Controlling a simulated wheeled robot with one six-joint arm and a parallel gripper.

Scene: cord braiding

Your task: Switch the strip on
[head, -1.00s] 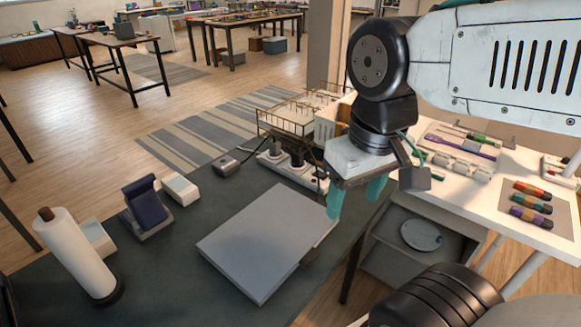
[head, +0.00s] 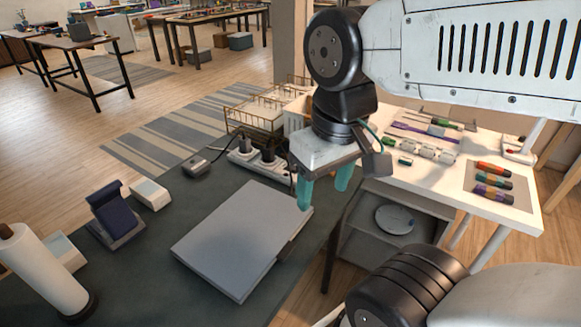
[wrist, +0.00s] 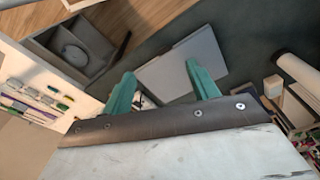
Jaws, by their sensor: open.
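The strip (head: 245,160) is a white power strip with dark plugs in it, at the back edge of the dark table in the head view. Its right end is partly behind my gripper, and I cannot make out its switch. My gripper (head: 323,192) has two teal fingers, spread apart and empty, pointing down. It is to the right of the strip, near the table's right edge. Its fingers also show in the wrist view (wrist: 162,85), with the grey flat box between and beyond them. The strip cannot be made out clearly there.
A flat grey box (head: 235,240) lies on the dark table (head: 150,285), left of my gripper. A small grey device (head: 196,167) with a cord, a wire rack (head: 262,112), a dark blue stand (head: 112,212) and a paper roll (head: 42,272) stand around. A white bench (head: 440,170) is at right.

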